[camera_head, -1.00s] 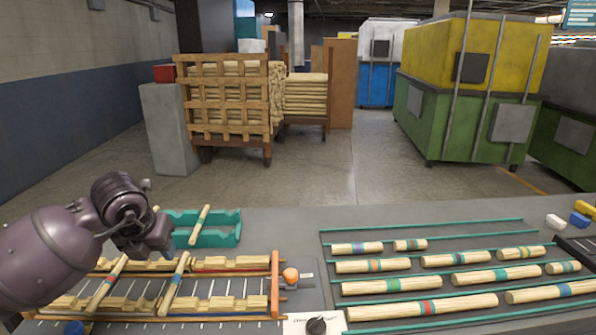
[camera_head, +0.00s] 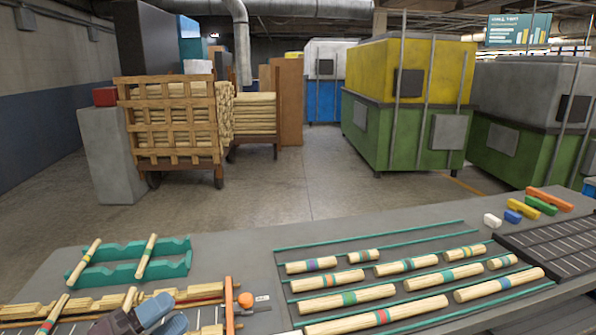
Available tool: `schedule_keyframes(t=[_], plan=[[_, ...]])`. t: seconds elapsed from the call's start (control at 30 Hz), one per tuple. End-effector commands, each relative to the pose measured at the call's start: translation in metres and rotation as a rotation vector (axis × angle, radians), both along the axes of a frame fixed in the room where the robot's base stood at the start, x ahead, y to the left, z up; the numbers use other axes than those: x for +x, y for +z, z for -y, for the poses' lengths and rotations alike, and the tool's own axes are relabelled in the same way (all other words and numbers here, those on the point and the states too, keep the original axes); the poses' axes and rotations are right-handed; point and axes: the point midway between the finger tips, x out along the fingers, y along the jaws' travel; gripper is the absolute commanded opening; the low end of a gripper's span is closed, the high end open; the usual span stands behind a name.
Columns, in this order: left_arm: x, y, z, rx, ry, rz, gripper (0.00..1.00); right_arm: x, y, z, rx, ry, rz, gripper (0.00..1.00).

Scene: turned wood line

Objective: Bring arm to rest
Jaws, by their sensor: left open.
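My left gripper (camera_head: 160,315) shows at the bottom left, in front of and over the wooden notched rack (camera_head: 190,290). Its two blue-grey fingertips are apart, and I see nothing held between them. The rest of the left arm is out of the picture. One banded wooden rod (camera_head: 52,315) lies across the rack at the left, and another rod (camera_head: 130,297) is partly hidden behind the gripper. My right gripper is not in view.
A teal cradle (camera_head: 125,272) holds two banded rods. Several rods lie in rows between teal rails (camera_head: 370,234) at the right. Coloured blocks (camera_head: 523,210) lie by a dark slotted tray (camera_head: 560,245). Bare grey bench (camera_head: 230,245) lies between cradle and rails.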

Motion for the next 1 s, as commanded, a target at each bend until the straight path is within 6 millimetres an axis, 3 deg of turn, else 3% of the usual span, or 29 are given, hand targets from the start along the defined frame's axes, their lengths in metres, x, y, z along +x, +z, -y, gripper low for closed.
schedule_keyframes(t=[0.13, 0.27, 0.47, 0.6, 0.8, 1.0], plan=[[-0.004, -0.003, -0.029, -0.251, 0.203, -0.082, 0.43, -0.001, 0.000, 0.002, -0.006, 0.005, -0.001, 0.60], [-0.009, -0.018, -0.060, -0.436, 0.401, -0.187, 0.43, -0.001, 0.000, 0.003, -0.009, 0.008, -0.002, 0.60], [-0.032, -0.067, -0.105, -0.662, 0.718, -0.422, 0.43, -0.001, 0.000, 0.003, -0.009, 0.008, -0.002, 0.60], [-0.061, -0.112, -0.126, -0.774, 0.936, -0.634, 0.43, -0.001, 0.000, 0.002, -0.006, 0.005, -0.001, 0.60], [-0.125, -0.178, -0.133, -0.859, 1.210, -1.002, 0.43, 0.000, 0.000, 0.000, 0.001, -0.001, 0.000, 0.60], [-0.183, -0.217, -0.120, -0.868, 1.366, -1.321, 0.43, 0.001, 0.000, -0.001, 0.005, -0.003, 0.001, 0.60]])
